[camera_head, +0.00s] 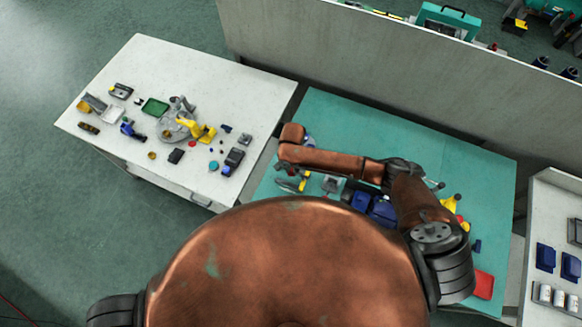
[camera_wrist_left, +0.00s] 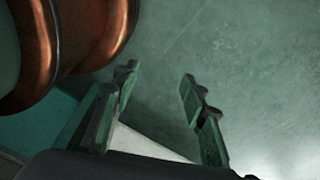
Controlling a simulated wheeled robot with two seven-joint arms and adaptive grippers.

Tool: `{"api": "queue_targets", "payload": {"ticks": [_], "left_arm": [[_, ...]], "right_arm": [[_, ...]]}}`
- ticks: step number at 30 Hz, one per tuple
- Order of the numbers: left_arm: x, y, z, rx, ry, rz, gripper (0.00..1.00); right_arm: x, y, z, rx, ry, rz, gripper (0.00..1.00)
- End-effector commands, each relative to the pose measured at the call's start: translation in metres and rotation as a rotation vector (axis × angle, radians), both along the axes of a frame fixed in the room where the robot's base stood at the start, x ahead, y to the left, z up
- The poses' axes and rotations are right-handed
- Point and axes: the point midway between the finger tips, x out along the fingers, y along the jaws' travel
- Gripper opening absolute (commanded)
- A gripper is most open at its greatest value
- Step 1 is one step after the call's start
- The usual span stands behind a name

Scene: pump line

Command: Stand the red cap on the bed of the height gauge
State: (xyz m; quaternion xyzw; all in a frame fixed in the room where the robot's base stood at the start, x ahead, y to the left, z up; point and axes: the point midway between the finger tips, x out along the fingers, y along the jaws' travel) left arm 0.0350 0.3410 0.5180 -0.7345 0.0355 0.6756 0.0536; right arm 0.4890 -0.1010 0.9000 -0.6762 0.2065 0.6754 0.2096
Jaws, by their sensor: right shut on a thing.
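My right arm reaches over the teal bench in the head view. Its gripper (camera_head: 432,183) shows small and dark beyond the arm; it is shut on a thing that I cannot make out. A small red piece (camera_head: 461,223) shows beside a yellow item at the right of the bench; I cannot tell whether it is the red cap. I cannot pick out the height gauge or its bed for sure; my arm and body hide part of the bench. My left gripper (camera_wrist_left: 157,78) is open and empty in the left wrist view, with bare floor behind its fingers.
The teal bench (camera_head: 400,130) has blue bins (camera_head: 380,210) and a red box (camera_head: 484,285) on it. A white table (camera_head: 230,85) at left carries many small parts. A grey partition (camera_head: 340,60) runs behind. A shelf (camera_head: 550,200) stands at far right.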

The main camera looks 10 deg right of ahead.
Motion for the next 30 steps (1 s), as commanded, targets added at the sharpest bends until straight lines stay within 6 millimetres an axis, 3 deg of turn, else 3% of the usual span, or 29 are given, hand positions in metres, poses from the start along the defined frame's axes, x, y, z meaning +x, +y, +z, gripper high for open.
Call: {"api": "queue_targets", "payload": {"ticks": [11, 19, 30], "left_arm": [[0.024, -0.003, -0.042, -0.003, -0.031, -0.006, 0.40], [0.015, -0.003, -0.044, -0.003, -0.020, -0.004, 0.40], [0.010, -0.002, -0.045, -0.002, -0.013, -0.002, 0.40]], "right_arm": [[0.000, 0.000, -0.034, -0.001, 0.000, 0.004, 0.00], [0.001, 0.002, -0.051, 0.000, 0.000, 0.004, 0.00], [0.001, 0.002, -0.053, 0.000, 0.000, 0.005, 0.00]]}}
